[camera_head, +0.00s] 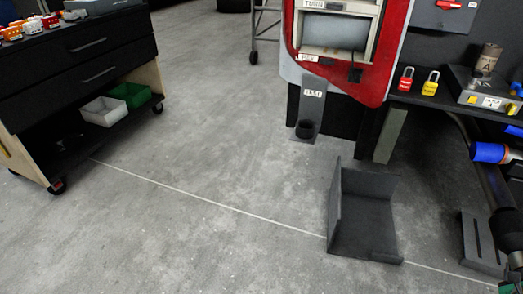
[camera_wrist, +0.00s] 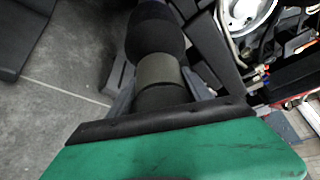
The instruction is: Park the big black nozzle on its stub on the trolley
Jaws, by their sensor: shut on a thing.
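A thick dark cylinder, which looks like the black nozzle (camera_wrist: 157,35), runs up the middle of the wrist view, with a grey-olive band lower down. My gripper (camera_wrist: 160,82) is shut on it, with grey finger parts showing on both sides. A green panel with a black edge covers the lower wrist view and hides the near end. In the head view my gripper is at most a sliver in the bottom right corner. A black wheeled drawer cabinet (camera_head: 92,70), possibly the trolley, stands at upper left. I cannot make out a stub on it.
A dark angled stand (camera_head: 365,215) sits on the floor at centre right, with a slotted grey piece (camera_head: 483,243) to its right. A red and grey machine (camera_head: 345,45) and a bench with padlocks (camera_head: 430,83) stand behind. The floor at left centre is clear.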

